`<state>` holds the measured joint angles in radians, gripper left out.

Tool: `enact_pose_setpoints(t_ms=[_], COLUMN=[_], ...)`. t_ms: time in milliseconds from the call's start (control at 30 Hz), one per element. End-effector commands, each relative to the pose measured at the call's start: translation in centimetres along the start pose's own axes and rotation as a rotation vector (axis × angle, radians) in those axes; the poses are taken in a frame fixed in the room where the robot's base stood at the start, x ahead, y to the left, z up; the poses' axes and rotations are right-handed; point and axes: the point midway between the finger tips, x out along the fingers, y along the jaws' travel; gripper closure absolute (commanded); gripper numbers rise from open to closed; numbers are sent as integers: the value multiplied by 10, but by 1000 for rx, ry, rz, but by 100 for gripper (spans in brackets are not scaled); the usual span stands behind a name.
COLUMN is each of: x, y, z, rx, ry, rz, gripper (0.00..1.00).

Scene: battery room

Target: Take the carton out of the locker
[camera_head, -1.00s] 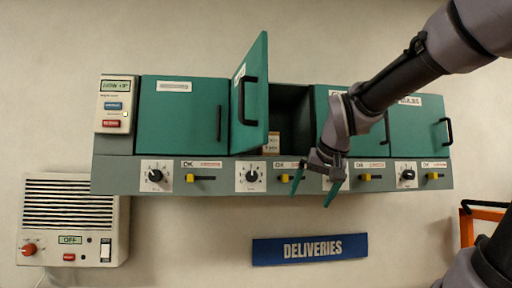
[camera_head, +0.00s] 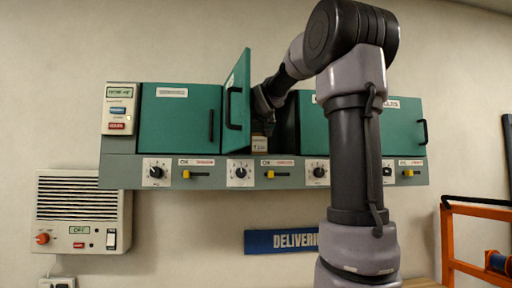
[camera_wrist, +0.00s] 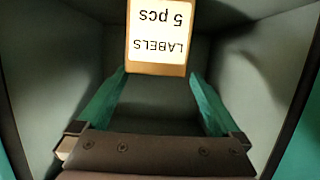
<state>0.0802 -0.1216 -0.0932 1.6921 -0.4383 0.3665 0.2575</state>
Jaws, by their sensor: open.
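The carton (camera_wrist: 158,35) is in the wrist view at the top middle, its pale label reading "LABELS 5 pcs" upside down. In the head view the carton (camera_head: 259,144) shows as a small tan patch on the floor of the open locker (camera_head: 286,138). The locker's green door (camera_head: 237,95) stands swung out to the left. My gripper (camera_wrist: 158,85) is inside the locker, its two green fingers apart, pointing at the carton with one finger toward each side. Whether the fingers touch the carton I cannot tell. In the head view my arm hides part of the locker.
Shut green lockers stand to the left (camera_head: 179,122) and right (camera_head: 404,125) of the open one. Knobs and yellow latches line the strip (camera_head: 205,185) below. A blue deliveries sign (camera_head: 280,241) hangs underneath. An orange frame (camera_head: 447,240) stands at right.

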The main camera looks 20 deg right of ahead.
Motion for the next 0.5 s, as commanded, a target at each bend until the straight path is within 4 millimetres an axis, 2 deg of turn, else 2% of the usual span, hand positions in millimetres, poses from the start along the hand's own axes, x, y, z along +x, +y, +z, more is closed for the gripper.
enact_pose_setpoints(t_ms=[300,500], x=[44,50], y=[4,4], z=[0,0], rx=[1,1], ry=[-2,0], rz=[1,1], gripper=[0,0])
